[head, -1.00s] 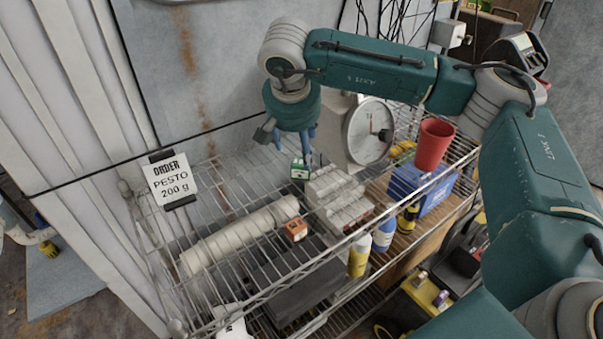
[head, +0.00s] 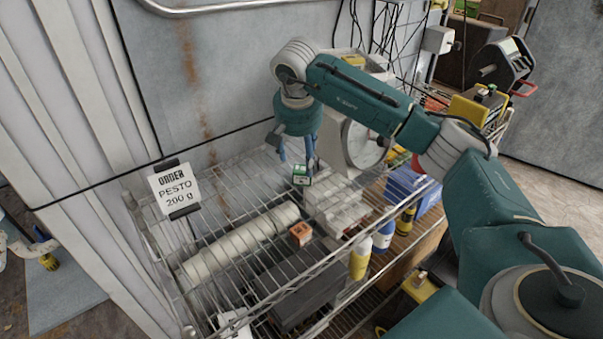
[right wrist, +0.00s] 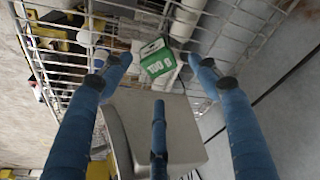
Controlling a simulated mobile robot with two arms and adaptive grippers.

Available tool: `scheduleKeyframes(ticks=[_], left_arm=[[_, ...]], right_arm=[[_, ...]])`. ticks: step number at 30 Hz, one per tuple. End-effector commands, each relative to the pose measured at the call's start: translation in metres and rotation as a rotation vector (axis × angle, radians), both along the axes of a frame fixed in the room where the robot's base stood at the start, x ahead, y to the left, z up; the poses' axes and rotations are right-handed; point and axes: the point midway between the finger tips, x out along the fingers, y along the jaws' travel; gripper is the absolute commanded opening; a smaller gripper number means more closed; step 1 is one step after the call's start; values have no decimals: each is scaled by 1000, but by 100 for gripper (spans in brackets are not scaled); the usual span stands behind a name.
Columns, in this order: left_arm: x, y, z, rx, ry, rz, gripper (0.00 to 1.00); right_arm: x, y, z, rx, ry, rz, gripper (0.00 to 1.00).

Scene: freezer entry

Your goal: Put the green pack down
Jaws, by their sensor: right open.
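The green pack (head: 301,175), a small green and white box, stands on the wire shelf just left of the white stacked packs. In the right wrist view the green pack (right wrist: 158,62) shows a label that seems to read 100 g. My right gripper (head: 297,160) is directly over it, pointing down. Its blue fingers are spread; in the right wrist view the open gripper (right wrist: 160,68) has fingers on either side of the pack, with gaps to it. I cannot tell how much height separates the fingertips from the pack. My left gripper is not in view.
An order sign (head: 174,188) reads PESTO 200 g. A dial scale (head: 364,147) stands close right of my gripper. White stacked packs (head: 335,205), an orange box (head: 300,233), a long pale roll (head: 240,245) and bottles (head: 360,258) crowd the shelf.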

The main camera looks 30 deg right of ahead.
Motion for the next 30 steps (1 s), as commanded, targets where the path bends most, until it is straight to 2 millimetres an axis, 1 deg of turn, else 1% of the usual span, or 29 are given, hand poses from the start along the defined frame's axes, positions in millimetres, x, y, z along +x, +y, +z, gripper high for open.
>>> scheduleKeyframes(ticks=[3,5,10,12,15,23,24,29,30], left_arm=[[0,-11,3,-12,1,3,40],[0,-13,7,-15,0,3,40],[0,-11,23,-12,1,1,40],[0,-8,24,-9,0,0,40],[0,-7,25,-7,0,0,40],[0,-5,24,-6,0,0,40],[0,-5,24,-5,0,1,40],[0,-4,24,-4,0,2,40],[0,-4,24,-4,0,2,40]], right_arm=[[1,-1,-7,-1,1,0,61],[2,-3,-11,0,1,0,61],[3,-9,-35,0,5,0,61],[6,-10,-45,1,2,0,61],[8,-11,-54,1,0,1,61],[9,-12,-57,0,-1,1,61],[9,-12,-57,0,-1,1,53],[9,-12,-57,0,-1,1,21],[9,-12,-57,0,-1,1,13]])
